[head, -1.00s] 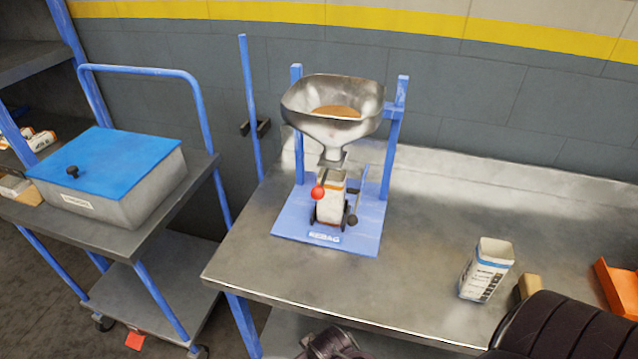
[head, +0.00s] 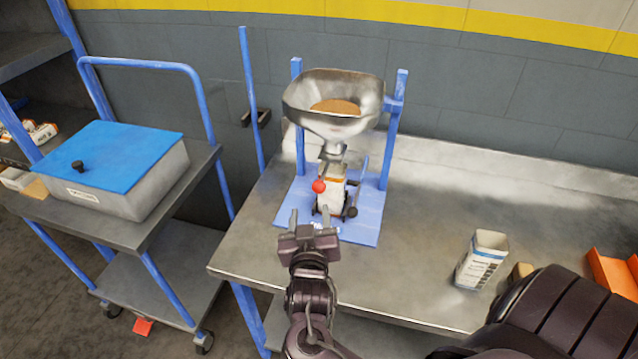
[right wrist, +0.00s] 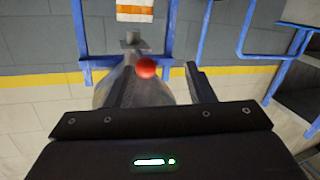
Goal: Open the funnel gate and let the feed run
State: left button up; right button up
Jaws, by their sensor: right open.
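The metal funnel (head: 333,122) stands in a blue frame at the back of the bench, with brown feed (head: 337,106) inside. A red ball knob (head: 319,186) sits below its spout, at the front left of a white and orange bag (head: 331,198) under the spout. My right gripper (head: 310,220) is open and empty, in front of and below the knob in the head view. In the right wrist view the red knob (right wrist: 146,67) appears between the fingers, with the funnel (right wrist: 135,90) behind it. I cannot tell the gate's state. My left gripper is not in view.
The funnel stands on a blue base plate (head: 368,222). A white printed bag (head: 481,260) and an orange bin (head: 612,275) stand at the right of the bench. A blue-lidded box (head: 110,165) sits on a cart at the left.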

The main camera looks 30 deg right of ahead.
aim_at(318, 191)
jog(key=shift+s+d+r+m+h, duration=0.1)
jog(key=shift+d+r+m+h, duration=0.05)
jog(key=shift+d+r+h, duration=0.25)
jog(key=shift+s+d+r+m+h, duration=0.15)
jog(key=shift+r+h, duration=0.15)
jog(key=shift+r, duration=0.2)
jog(key=p+x, duration=0.2)
jog(key=x, duration=0.4)
jog(key=shift+d+r, duration=0.1)
jog(key=shift+w+d, duration=0.4)
jog(key=shift+w, duration=0.15)
